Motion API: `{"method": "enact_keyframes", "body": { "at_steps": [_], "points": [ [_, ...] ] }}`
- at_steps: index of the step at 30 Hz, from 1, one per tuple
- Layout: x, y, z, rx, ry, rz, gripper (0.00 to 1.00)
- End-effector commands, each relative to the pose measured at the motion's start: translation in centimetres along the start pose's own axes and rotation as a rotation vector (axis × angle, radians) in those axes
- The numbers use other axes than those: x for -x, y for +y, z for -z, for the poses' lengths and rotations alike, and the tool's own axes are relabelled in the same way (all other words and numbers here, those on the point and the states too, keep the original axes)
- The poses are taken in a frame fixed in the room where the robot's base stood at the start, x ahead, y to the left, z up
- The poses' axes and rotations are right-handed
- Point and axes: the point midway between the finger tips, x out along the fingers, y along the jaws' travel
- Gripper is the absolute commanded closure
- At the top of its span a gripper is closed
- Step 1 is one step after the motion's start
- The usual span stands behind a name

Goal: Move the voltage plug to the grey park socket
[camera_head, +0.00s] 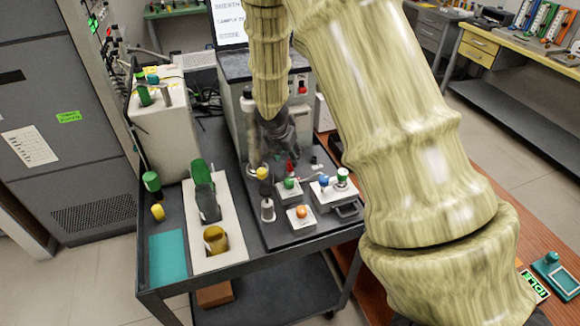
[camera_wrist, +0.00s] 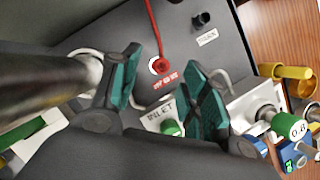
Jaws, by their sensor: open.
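The red voltage plug (camera_wrist: 158,66) sits at a white-ringed socket on the dark panel, with a red cable rising from it and a small red-lettered label beside it. In the head view the red plug (camera_head: 290,168) shows just below my gripper (camera_head: 280,143). The dark park socket (camera_wrist: 201,19) stands up from the panel beyond the plug, to the right, with a white label next to it. It also shows in the head view (camera_head: 314,160). In the wrist view my gripper (camera_wrist: 162,62) is open, its green-padded fingers on either side of the plug in the picture. Contact cannot be told.
A white INLET block (camera_wrist: 165,118) lies near the fingers. In the head view, an orange-button box (camera_head: 301,217) and a box with blue and green knobs (camera_head: 335,190) stand close by. A white tray (camera_head: 222,258) with vessels lies left.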

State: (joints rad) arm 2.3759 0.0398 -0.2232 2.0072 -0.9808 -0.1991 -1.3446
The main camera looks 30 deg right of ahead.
Motion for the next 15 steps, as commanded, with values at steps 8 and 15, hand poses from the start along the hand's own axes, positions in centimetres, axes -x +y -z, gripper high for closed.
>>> {"method": "enact_keyframes", "body": {
  "at_steps": [8, 15],
  "points": [
    [-1.8, -0.3, 0.1, 0.001, -0.001, 0.003, 0.55],
    [-4.0, -0.4, 0.2, -0.001, 0.0, 0.003, 0.55]
  ]
}}
